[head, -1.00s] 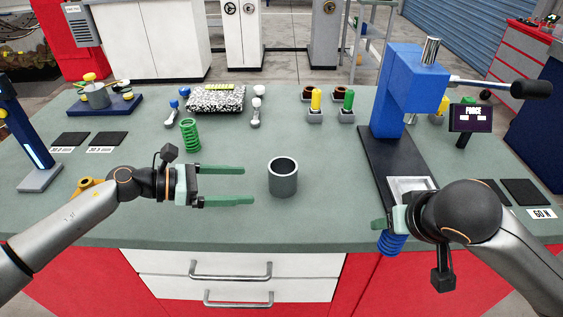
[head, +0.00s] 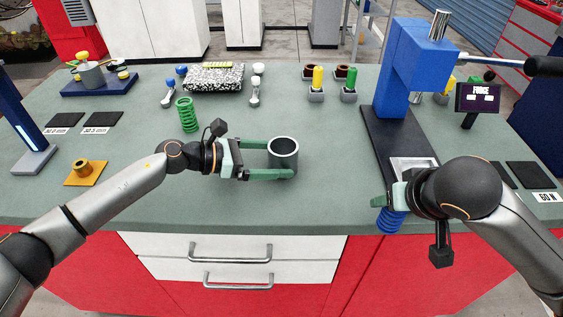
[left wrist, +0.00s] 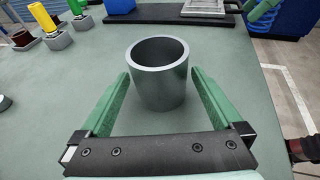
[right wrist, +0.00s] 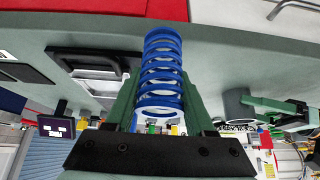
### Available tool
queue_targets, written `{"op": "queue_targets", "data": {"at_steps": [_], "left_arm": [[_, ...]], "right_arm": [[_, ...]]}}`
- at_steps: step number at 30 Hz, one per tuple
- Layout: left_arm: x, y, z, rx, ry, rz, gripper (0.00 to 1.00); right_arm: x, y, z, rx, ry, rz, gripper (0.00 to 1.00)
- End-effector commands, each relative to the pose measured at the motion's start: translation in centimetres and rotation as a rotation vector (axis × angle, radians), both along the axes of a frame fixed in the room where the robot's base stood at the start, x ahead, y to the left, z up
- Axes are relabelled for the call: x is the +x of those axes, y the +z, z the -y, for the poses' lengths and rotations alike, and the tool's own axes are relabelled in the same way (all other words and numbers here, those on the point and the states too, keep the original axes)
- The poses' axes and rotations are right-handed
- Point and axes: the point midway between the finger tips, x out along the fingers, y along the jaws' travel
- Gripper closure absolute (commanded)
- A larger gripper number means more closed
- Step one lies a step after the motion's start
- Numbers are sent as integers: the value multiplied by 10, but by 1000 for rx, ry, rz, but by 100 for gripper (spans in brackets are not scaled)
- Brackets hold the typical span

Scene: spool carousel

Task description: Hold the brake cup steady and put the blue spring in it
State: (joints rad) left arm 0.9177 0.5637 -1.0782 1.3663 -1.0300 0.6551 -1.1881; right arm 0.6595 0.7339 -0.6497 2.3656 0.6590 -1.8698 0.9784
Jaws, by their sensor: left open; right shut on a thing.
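The grey brake cup (head: 283,158) stands upright and open at the top on the green bench. My left gripper (head: 279,160) is open, with its green fingers reaching to either side of the cup. In the left wrist view the cup (left wrist: 160,85) sits between the fingertips, with gaps visible on both sides. My right gripper (head: 388,204) is shut on the blue spring (head: 389,222) near the bench's front edge. The spring also shows between the fingers in the right wrist view (right wrist: 162,70). In the head view my right gripper partly hides it.
A green spring (head: 187,115) stands behind my left arm. A blue press (head: 402,75) with a dark base stands at the right, close to my right arm. The bench in front of the cup is clear.

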Motion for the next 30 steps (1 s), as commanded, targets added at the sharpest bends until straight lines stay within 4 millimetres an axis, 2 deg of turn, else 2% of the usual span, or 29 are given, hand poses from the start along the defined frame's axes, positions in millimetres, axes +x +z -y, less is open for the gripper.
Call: {"op": "queue_targets", "data": {"at_steps": [4, 14, 25, 30], "left_arm": [[2, -3, 7, 0, 0, 0, 0], [3, -3, 9, 0, 0, 0, 1], [3, -3, 8, 0, 0, 0, 43], [2, -2, 8, 0, 0, 0, 43]], "right_arm": [[0, -4, 0, 0, 0, 1, 100], [0, -3, 0, 0, 0, 1, 100], [0, -3, 0, 0, 0, 1, 100], [6, -1, -3, 1, 0, 2, 100]]}}
